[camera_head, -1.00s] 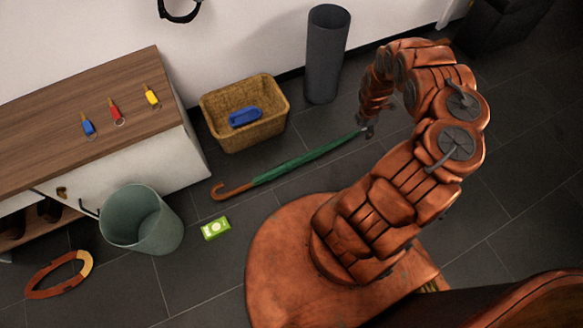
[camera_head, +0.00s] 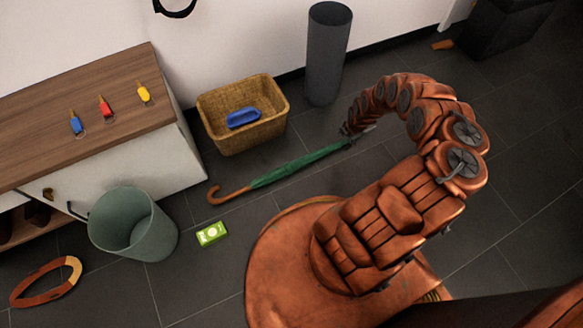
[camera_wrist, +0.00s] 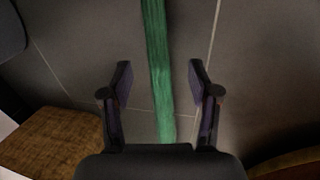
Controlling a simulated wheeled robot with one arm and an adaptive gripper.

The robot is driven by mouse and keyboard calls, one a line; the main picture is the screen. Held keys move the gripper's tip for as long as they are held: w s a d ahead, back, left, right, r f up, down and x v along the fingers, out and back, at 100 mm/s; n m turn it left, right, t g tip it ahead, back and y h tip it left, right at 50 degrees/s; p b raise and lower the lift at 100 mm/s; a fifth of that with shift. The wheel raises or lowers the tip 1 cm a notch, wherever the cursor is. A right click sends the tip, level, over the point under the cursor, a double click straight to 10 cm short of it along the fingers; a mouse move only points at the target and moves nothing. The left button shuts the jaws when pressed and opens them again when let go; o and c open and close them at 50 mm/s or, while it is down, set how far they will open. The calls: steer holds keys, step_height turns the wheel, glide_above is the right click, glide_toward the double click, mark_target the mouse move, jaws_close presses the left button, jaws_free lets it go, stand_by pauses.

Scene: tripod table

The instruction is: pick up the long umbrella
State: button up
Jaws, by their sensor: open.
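The long umbrella (camera_head: 298,163) lies on the dark tiled floor, with a folded green canopy and a curved brown handle toward the left. My gripper (camera_head: 354,137) is at the right end of the canopy in the head view, and its fingers are hard to make out there. In the wrist view the green canopy (camera_wrist: 158,60) runs from the top edge down between the two fingers of my open gripper (camera_wrist: 160,80). Each finger is apart from the canopy, with floor showing on both sides. The canopy's lower end is hidden behind the gripper body.
A wicker basket (camera_head: 270,132) with a blue object (camera_head: 242,118) stands behind the umbrella. A tall grey cylinder (camera_head: 325,65) stands by the wall. A grey-green bin (camera_head: 152,222), a green packet (camera_head: 212,234) and a wooden-topped cabinet (camera_head: 60,110) are at the left.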

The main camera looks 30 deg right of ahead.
mark_target(344, 141)
steer(key=b+x, duration=0.2)
steer(key=x, duration=0.1)
steer(key=b+x, duration=0.1)
steer(key=shift+w+d+f, duration=0.1)
steer(key=shift+d+f, duration=0.1)
steer(key=shift+d, duration=0.05)
jaws_close()
stand_by(0.4)
